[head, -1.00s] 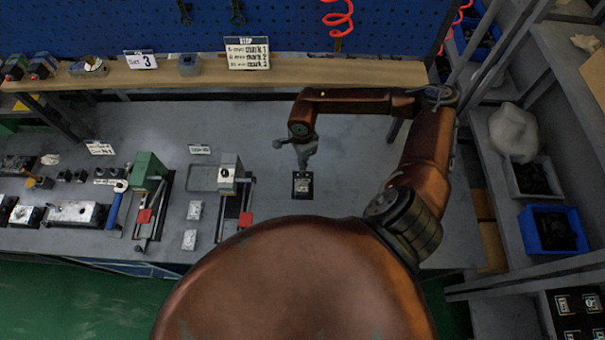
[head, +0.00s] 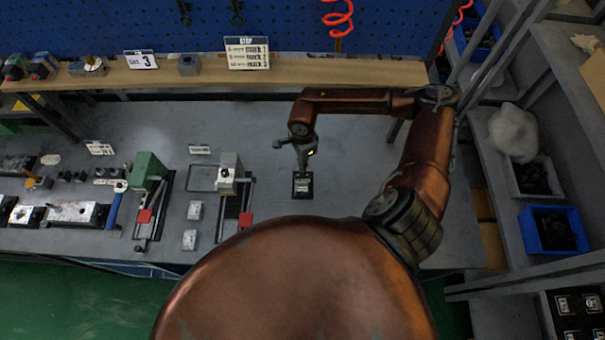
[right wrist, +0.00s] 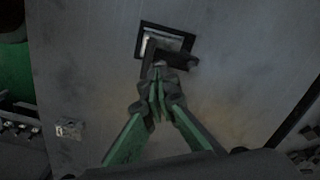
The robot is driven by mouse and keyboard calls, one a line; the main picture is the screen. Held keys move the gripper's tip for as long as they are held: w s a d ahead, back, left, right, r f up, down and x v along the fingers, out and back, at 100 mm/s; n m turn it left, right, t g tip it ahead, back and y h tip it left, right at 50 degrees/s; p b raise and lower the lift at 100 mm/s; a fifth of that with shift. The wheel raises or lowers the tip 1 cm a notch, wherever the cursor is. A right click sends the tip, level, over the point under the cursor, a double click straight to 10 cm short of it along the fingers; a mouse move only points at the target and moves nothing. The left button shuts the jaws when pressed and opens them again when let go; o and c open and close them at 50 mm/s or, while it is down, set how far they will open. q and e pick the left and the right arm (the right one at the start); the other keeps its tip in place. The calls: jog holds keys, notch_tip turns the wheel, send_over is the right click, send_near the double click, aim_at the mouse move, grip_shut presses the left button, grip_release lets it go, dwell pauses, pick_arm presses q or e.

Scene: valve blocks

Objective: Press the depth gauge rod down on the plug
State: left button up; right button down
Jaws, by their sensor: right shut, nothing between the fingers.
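My right gripper (head: 303,168) points down over a small block on a black square base (head: 302,195) on the grey bench. In the right wrist view, the gripper's green fingers with dark tips (right wrist: 158,88) are shut together with nothing between them. A dark upright part with a side arm (right wrist: 178,59), possibly the depth gauge, stands just beyond the fingertips, over a pale block (right wrist: 163,40) on the black base. I cannot tell whether the fingertips touch it. The rod and the plug cannot be made out. My left gripper is out of view.
Two fixtures with red pads, one green (head: 150,171) and one grey (head: 230,171), stand to the left, with small pale blocks (head: 190,239) between them. A wooden shelf (head: 330,71) runs behind. The bench right of the base is clear.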

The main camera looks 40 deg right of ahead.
jog(key=shift+f+b, duration=1.4)
jog(key=shift+f, duration=0.2)
dwell(0.7)
dwell(0.9)
jog(key=shift+r+p, duration=0.55)
jog(key=shift+r, duration=1.1)
jog(key=shift+r, duration=0.1)
